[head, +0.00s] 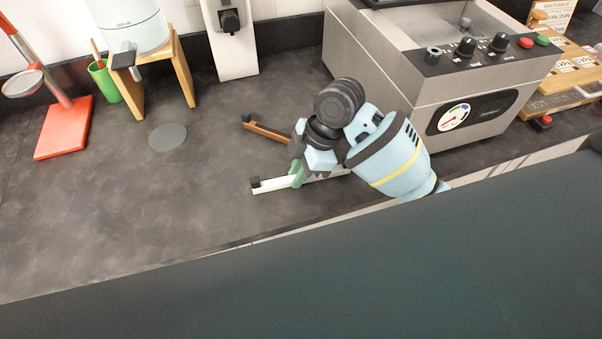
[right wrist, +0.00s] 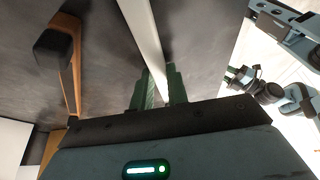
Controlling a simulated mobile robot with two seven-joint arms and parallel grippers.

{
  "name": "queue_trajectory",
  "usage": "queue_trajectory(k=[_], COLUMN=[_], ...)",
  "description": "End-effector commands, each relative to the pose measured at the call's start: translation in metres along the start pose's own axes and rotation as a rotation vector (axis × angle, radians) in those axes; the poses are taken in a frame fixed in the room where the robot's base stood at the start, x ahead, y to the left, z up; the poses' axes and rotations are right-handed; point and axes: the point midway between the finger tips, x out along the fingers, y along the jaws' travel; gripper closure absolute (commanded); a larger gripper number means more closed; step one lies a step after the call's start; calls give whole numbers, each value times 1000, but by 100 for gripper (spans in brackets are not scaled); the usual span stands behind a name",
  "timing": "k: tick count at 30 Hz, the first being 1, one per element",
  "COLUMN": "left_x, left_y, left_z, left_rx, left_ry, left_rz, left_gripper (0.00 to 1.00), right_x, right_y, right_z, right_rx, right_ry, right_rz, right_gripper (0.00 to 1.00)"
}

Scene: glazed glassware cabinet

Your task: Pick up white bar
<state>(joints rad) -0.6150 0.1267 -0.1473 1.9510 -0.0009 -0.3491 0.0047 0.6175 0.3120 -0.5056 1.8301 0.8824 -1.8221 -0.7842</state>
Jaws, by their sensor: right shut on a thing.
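The white bar (head: 273,185) is a long, narrow strip with a black piece at its left end, at the counter's front part. My right gripper (head: 298,177) reaches it from above and is shut on it. The right wrist view shows the white bar (right wrist: 146,42) between the two green fingers (right wrist: 162,90). Part of the bar is hidden behind the gripper. I cannot tell whether the bar touches the counter or is slightly lifted.
A brown bar (head: 268,132) with a black end lies just behind the white one. A steel machine (head: 400,85) with knobs and a gauge stands to the right. A red-based stand (head: 65,128) and a wooden-legged dispenser (head: 183,72) stand left. The counter's left front is clear.

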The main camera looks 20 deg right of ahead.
Motion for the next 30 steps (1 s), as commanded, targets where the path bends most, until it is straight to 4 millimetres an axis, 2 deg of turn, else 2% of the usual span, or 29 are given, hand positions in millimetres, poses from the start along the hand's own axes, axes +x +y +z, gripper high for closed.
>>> queue_trajectory(k=[8,14,17,30], left_x=[0,0,-1,-1], left_y=[0,0,0,1], left_z=[3,4,5,6], left_rx=[1,0,0,0], left_ry=[-7,-9,-10,-13], left_rz=[1,1,1,2], left_gripper=[63,63,63,63], right_x=[-11,-36,-38,-68], right_y=[1,1,-16,-100], right_z=[-5,-15,-3,45], right_rx=[-3,-4,-1,0], right_ry=[1,0,-2,-4], right_rz=[3,5,1,0], right_gripper=[100,100,100,100])
